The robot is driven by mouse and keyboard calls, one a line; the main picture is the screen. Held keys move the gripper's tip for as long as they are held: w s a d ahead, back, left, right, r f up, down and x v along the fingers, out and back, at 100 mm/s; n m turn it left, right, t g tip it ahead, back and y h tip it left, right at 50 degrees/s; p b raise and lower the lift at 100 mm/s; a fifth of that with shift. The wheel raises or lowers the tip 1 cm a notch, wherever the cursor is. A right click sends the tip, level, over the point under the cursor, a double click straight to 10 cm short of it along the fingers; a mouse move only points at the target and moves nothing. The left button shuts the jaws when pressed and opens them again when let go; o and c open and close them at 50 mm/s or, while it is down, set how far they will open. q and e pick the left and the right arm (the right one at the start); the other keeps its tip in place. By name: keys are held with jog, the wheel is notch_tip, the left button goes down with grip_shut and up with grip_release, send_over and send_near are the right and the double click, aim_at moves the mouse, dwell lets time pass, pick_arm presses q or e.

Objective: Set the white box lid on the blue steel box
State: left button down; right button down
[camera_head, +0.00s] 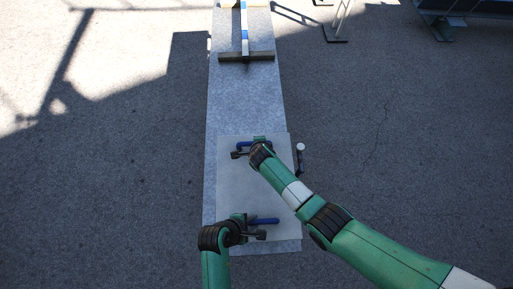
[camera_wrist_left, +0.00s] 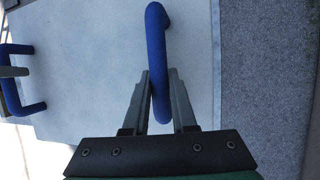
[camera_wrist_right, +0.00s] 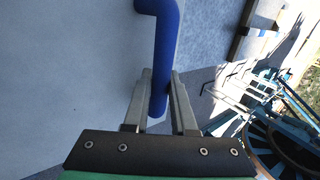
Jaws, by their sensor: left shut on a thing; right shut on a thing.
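The white box lid (camera_head: 245,185) lies flat in the head view, a pale square plate with two blue handles. My left gripper (camera_head: 254,232) is shut on the near blue handle (camera_head: 267,221). That handle also stands between its fingers in the left wrist view (camera_wrist_left: 156,45). My right gripper (camera_head: 246,153) is shut on the far blue handle (camera_head: 243,144), which shows in the right wrist view (camera_wrist_right: 162,45). The blue steel box cannot be made out; anything under the lid is hidden. I cannot tell how high the lid is held.
A long grey speckled tabletop (camera_head: 245,95) runs under and beyond the lid. A T-shaped stand with a blue and white upright (camera_head: 244,35) is at its far end. A small dark thing with a white round top (camera_head: 300,147) is right of the lid. Open asphalt surrounds the table.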

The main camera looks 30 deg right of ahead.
jog(key=shift+w, duration=0.1)
